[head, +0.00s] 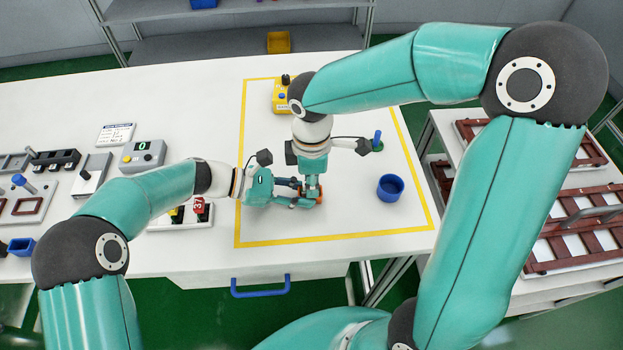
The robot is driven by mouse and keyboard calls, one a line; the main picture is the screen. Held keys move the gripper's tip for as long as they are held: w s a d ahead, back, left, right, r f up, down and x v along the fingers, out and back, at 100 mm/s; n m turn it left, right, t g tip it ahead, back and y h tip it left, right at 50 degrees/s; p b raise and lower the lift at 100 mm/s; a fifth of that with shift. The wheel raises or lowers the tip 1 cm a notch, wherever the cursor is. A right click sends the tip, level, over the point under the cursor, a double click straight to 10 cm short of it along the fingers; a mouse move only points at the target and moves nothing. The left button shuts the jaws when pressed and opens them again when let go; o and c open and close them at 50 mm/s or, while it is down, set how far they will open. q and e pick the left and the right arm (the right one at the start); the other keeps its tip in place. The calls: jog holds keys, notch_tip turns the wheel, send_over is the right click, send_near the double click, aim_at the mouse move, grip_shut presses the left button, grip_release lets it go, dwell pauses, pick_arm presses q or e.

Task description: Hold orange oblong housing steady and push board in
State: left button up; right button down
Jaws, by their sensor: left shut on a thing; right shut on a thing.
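The orange housing (320,196) is on the white table inside the yellow outline, mostly hidden by both grippers. My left gripper (297,192) reaches in from the left and is shut on the orange housing. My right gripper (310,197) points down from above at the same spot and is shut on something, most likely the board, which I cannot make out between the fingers. How deep the board sits in the housing is hidden.
A blue cup (390,187) stands right of the grippers. Racks with brown frames (575,215) are at right. The outline's front area is clear.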

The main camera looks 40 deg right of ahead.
jog(key=shift+f, duration=0.2)
jog(key=shift+r, duration=0.2)
jog(key=shift+r, duration=1.15)
jog(key=shift+f, duration=1.3)
dwell(0.6)
jog(key=c, duration=1)
grip_release()
jog(key=shift+c, duration=0.2)
notch_tip(320, 180, up, 12)
jog(key=shift+w, duration=0.2)
jog(key=shift+d+f, duration=0.1)
